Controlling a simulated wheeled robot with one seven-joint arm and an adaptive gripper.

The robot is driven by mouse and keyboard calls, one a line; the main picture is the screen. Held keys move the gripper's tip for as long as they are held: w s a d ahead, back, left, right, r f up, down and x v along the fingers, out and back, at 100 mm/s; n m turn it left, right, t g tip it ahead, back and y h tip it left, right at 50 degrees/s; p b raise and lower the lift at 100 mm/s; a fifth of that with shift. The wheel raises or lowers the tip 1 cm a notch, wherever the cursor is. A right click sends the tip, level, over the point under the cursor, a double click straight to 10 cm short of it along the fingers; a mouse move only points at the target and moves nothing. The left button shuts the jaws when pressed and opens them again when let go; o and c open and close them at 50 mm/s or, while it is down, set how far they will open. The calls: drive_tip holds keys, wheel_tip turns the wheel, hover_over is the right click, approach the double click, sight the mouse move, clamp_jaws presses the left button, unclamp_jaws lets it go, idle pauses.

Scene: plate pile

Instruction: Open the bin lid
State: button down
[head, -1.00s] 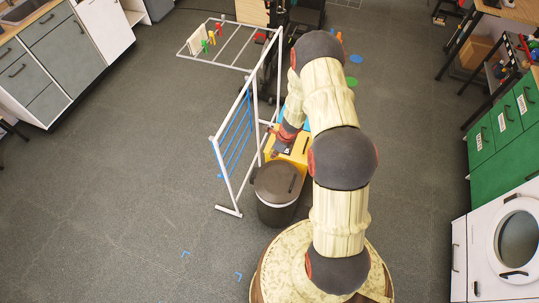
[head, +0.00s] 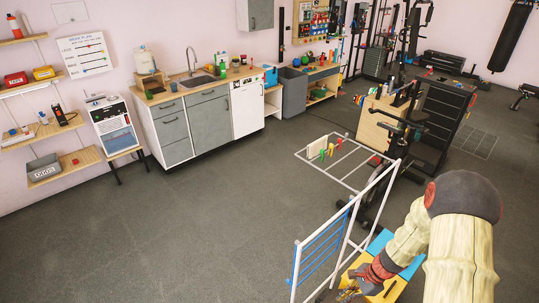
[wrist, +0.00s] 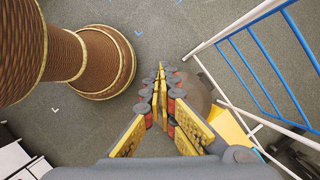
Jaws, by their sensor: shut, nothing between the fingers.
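The dark bin with the round brown lid is outside the head view now. In the wrist view, a brownish round shape that looks like its lid (wrist: 205,92) lies behind and right of my fingers, partly hidden by them. My gripper (wrist: 161,68) has its fingers together at the tips with nothing between them. It appears above and beside the lid; I cannot tell whether it touches. In the head view my forearm reaches down toward the bottom edge, beside the yellow box (head: 395,288).
A white drying rack with blue bars (head: 322,250) stands close to my arm and fills the right of the wrist view (wrist: 262,75). A grey open bin (head: 293,92) stands by the counter. Open floor (head: 190,235) lies left of the rack.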

drive_tip(key=s+a+r+n+t+h+b, duration=0.1)
drive_tip(key=s+a+r+n+t+b, duration=0.1)
drive_tip(key=s+r+n+b, duration=0.3)
drive_tip(key=s+a+r+n+t+h+b, duration=0.2)
drive_tip(key=s+r+n+b, duration=0.3)
drive_tip(key=r, duration=0.8)
drive_tip(key=s+a+r+n+t+h+b, duration=0.1)
drive_tip(key=s+a+r+n+b, duration=0.3)
drive_tip(key=r, duration=0.6)
drive_tip(key=s+n+b, duration=0.1)
drive_tip(key=s+n, duration=0.1)
drive_tip(key=n, duration=0.1)
drive_tip(key=shift+s+a+t+b, duration=0.2)
drive_tip(key=shift+t+b, duration=0.1)
drive_tip(key=shift+t, duration=0.1)
drive_tip(key=shift+d+r, duration=0.1)
